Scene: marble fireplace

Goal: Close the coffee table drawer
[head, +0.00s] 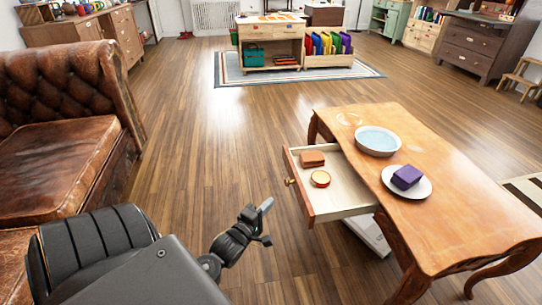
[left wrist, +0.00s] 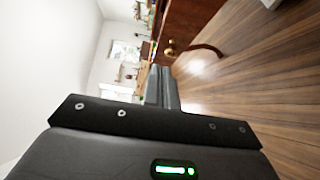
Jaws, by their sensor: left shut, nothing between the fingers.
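The wooden coffee table (head: 440,215) stands at the right of the head view. Its drawer (head: 343,198) is pulled out to the left, with a small brass knob (head: 290,182) on its front. A brown block and a round red-rimmed item lie in the drawer. My left gripper (head: 266,222) is shut and empty, a little left of the drawer front and apart from it. In the left wrist view the shut fingers (left wrist: 162,88) point toward a dark wooden front with a brass knob (left wrist: 170,48). My right gripper is not in view.
A white bowl (head: 377,142) and a plate (head: 424,190) with a purple block stand on the tabletop. A brown leather sofa (head: 60,150) is at the left. A white object (head: 370,235) lies below the drawer. The wooden floor between sofa and table is clear.

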